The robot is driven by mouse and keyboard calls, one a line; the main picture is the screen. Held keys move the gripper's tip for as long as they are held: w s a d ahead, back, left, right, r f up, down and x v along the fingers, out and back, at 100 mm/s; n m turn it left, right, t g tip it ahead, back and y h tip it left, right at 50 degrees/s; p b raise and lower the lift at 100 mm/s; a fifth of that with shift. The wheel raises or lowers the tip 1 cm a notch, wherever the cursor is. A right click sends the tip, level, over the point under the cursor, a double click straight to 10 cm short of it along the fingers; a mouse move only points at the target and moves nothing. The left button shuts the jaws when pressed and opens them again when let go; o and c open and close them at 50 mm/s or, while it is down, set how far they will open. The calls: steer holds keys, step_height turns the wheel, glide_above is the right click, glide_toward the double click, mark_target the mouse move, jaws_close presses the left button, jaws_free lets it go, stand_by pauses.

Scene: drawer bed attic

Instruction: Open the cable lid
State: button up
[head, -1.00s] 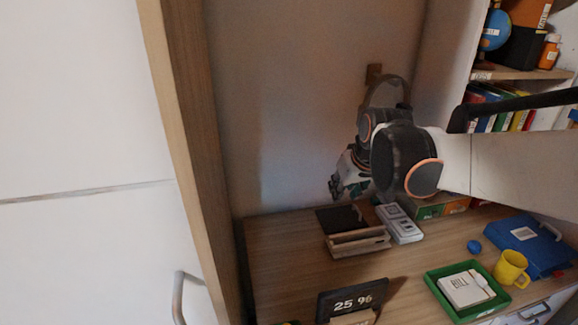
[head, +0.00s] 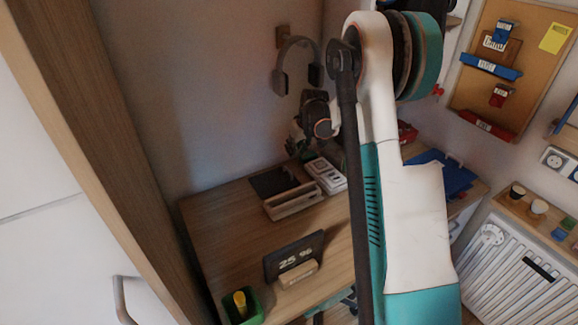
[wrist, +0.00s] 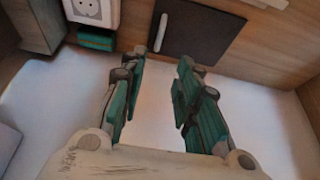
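The cable lid is a dark square panel (head: 272,182) at the back of the desk. It looks flat and closed. The wrist view shows the lid (wrist: 200,32) at the top, with a pale bar handle (wrist: 160,32) along its left side. My gripper (wrist: 160,75) is open and empty. Its two green-padded fingers are apart and point toward the lid's handle side, without visible contact. In the head view my gripper (head: 301,152) is near the wall, just above and behind the lid; its fingers are too small and dark to make out there.
A white power strip (head: 326,175) lies right of the lid, also in the wrist view (wrist: 93,10). A wooden organizer (head: 293,201) stands in front of it. A dark "25 96" display (head: 294,256) is nearer. Headphones (head: 297,62) hang on the wall. A wooden panel (head: 85,130) borders the left.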

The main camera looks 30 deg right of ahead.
mark_target(288, 170)
steer(key=b+x, duration=0.4)
steer(key=x, duration=1)
steer(key=shift+d, duration=0.1)
jaws_close()
steer(key=shift+r, duration=0.1)
